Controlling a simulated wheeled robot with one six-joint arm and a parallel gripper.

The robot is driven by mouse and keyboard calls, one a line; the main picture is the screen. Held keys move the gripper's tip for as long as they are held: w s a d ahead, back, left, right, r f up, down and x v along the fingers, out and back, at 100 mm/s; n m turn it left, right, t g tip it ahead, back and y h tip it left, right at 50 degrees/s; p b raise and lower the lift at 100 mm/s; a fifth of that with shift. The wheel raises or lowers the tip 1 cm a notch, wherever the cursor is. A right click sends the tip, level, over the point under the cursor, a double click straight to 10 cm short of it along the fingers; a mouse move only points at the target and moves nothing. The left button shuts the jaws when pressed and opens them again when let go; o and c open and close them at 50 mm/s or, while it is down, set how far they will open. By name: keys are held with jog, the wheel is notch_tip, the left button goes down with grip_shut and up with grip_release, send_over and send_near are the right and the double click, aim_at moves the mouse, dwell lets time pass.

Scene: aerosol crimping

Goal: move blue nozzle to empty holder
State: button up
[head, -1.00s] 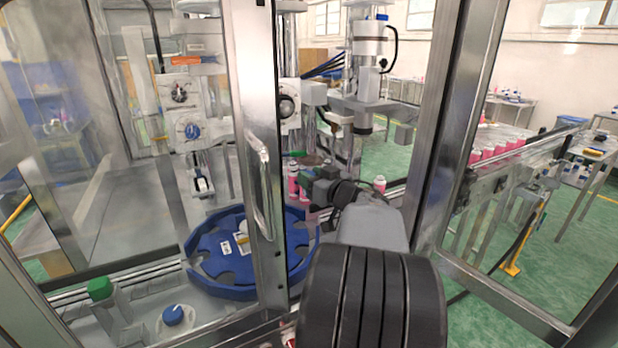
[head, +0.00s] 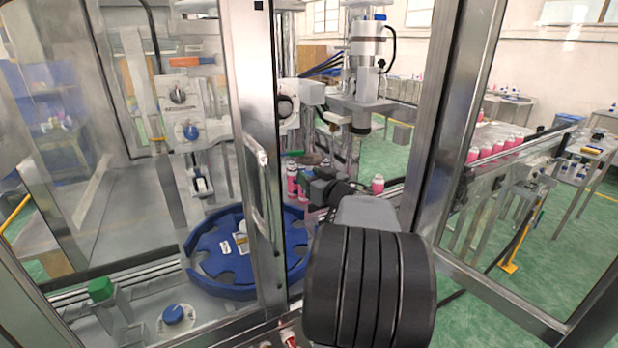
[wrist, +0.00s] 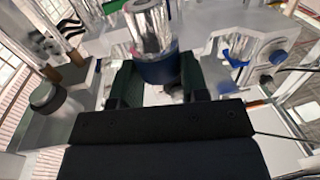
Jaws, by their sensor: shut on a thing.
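In the wrist view, my gripper (wrist: 158,82) has its two dark green fingers on either side of a blue nozzle (wrist: 158,68) and is shut on it. A shiny metal cylinder (wrist: 150,28) rises directly above the nozzle in that view; whether they touch or are joined I cannot tell. In the head view, my gripper (head: 309,187) is inside the machine, just right of the door post and beyond the blue round turntable. The nozzle is not discernible there, and I cannot make out the empty holder.
The metal door post (head: 262,150) stands close left of my arm. The blue turntable (head: 225,287) lies low behind it. Pink cans (head: 490,149) line the conveyor at right. A press head (head: 366,60) hangs above.

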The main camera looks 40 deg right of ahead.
jog(key=s+d+f+m+g+h, duration=0.1)
jog(key=s+d+m+g+h, duration=0.1)
jog(key=d+m+g+h, duration=0.1)
jog(key=s+d+f+m+g+h, duration=0.2)
jog(key=s+d+m+g+h, duration=0.1)
jog(key=d+m+g+h, duration=0.1)
jog(key=s+d+f+m+g+h, duration=0.2)
jog(key=d+m+g+h, duration=0.1)
jog(key=d+h, duration=0.4)
jog(key=shift+s+d+m, duration=0.2)
jog(key=shift+d+m, duration=0.6)
jog(key=shift+m, duration=0.1)
jog(key=f+g, duration=0.1)
jog(key=s+m+g+h, duration=0.1)
jog(key=shift+s+d+f+g, duration=0.3)
jog(key=shift+f, duration=0.05)
jog(key=shift+f+b, duration=1.1)
jog(key=shift+b, duration=0.35)
dwell(0.6)
jog(key=o, duration=1.1)
jog(key=shift+f, duration=0.1)
jog(key=shift+a, duration=0.1)
